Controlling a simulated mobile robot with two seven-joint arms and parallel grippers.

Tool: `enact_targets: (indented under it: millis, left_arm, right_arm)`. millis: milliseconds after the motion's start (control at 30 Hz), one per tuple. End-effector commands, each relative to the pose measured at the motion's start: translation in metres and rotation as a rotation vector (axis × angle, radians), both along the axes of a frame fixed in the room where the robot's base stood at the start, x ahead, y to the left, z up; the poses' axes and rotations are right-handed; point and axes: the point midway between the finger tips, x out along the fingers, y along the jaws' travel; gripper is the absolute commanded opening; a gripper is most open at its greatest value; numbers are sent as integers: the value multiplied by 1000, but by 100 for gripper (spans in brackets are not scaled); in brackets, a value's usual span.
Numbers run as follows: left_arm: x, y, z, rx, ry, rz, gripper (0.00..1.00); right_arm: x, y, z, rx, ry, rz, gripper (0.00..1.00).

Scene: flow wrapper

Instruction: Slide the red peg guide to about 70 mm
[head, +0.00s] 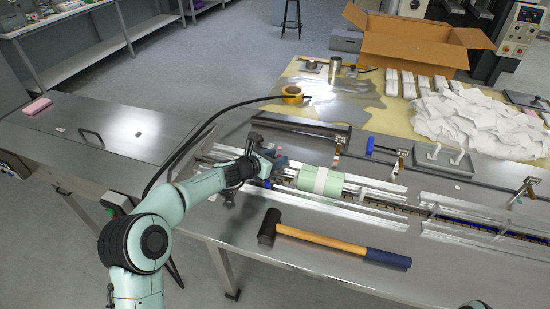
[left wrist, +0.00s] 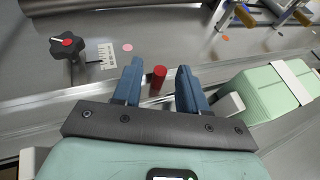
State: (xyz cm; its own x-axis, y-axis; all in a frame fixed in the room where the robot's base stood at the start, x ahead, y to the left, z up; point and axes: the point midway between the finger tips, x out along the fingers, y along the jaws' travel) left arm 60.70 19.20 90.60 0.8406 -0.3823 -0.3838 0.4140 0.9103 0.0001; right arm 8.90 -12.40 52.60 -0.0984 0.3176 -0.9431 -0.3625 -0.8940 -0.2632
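The red peg (left wrist: 158,77) stands upright in the left wrist view, between the two blue fingers of my left gripper (left wrist: 158,88). The fingers are open, with a gap on each side of the peg. A small white scale label (left wrist: 107,57) lies left of the peg, but its marks are too small to read. In the head view my left gripper (head: 272,164) reaches down over the wrapper's infeed, just left of a pale green block with a white band (head: 320,181). The peg cannot be made out clearly there. My right gripper is out of view.
A black knob with a red centre (left wrist: 67,46) stands left of the peg. The green block is close to the gripper's right side. A mallet (head: 330,240) lies on the front of the steel table. Blue-handled clamps (head: 385,150) stand behind the rails.

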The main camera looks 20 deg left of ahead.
Motion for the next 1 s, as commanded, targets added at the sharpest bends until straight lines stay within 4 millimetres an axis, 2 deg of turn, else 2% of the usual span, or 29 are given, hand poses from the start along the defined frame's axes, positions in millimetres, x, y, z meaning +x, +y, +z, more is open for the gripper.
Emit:
enact_targets:
  millis: [367, 467, 800, 1000]
  left_arm:
    - [-6, 4, 3, -1, -1, 1, 41]
    - [-18, 9, 8, 1, -2, 1, 41]
    - [-81, 38, 38, 3, -1, 3, 41]
    - [-106, 48, 49, 2, -2, 0, 41]
  right_arm:
    - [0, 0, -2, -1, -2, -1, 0]
    - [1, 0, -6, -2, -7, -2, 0]
    - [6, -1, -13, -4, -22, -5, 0]
    - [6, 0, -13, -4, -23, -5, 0]
